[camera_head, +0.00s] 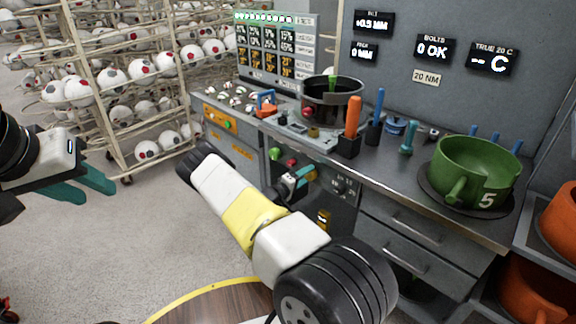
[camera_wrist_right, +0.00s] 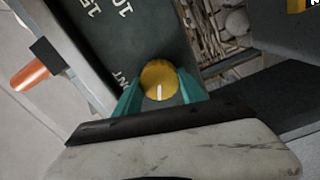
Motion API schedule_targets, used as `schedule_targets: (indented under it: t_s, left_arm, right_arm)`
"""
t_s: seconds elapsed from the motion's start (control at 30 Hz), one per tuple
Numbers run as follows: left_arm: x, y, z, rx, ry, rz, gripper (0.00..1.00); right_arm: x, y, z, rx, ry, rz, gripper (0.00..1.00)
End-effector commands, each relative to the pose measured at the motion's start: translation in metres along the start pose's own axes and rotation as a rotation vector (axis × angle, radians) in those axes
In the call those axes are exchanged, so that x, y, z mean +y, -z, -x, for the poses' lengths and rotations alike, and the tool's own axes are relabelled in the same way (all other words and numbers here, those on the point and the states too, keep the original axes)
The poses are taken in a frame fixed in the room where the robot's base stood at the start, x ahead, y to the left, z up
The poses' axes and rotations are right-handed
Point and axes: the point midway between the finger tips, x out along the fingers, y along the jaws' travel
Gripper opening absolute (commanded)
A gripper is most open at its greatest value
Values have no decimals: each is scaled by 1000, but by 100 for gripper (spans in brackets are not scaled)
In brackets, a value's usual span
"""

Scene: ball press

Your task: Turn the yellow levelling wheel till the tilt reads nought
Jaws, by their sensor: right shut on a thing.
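The yellow levelling wheel (camera_wrist_right: 158,77) is a round knob with a white pointer line, on a dark panel with white numbers in the right wrist view. My right gripper (camera_wrist_right: 160,88) is shut on it, with one teal finger on each side. In the head view the right gripper (camera_head: 300,179) is at the dark front panel below the worktop, and the wheel is mostly hidden there. The tilt display (camera_head: 374,22) on the back wall appears to read +0.5 MM. My left gripper (camera_head: 97,193) is open and empty over the floor at the left.
The worktop holds a dark pot (camera_head: 332,105), an orange-handled tool (camera_head: 352,120) and a green pot (camera_head: 478,170) marked 5. A rack of balls (camera_head: 140,75) stands at the back left. Orange pots (camera_head: 535,290) sit on the right shelves.

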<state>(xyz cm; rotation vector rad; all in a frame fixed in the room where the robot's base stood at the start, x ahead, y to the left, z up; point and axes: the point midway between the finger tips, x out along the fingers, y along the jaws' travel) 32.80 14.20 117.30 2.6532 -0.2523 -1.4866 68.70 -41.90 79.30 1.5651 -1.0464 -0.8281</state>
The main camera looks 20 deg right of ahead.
Motion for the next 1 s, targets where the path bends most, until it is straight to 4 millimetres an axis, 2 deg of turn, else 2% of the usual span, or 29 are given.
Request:
schedule_targets:
  t_s: [0.33,0.87,0.9,1.0]
  left_arm:
    - [0,0,0,0,0,0,36]
    - [0,0,0,0,0,0,36]
    - [0,0,0,0,0,0,36]
    - [0,0,0,0,0,0,36]
  right_arm:
    - [-1,0,1,0,2,-134,7]
    - [-1,-1,1,-1,3,-155,7]
    - [-1,-1,1,-1,3,-155,54]
    - [-1,-1,1,0,3,-155,70]
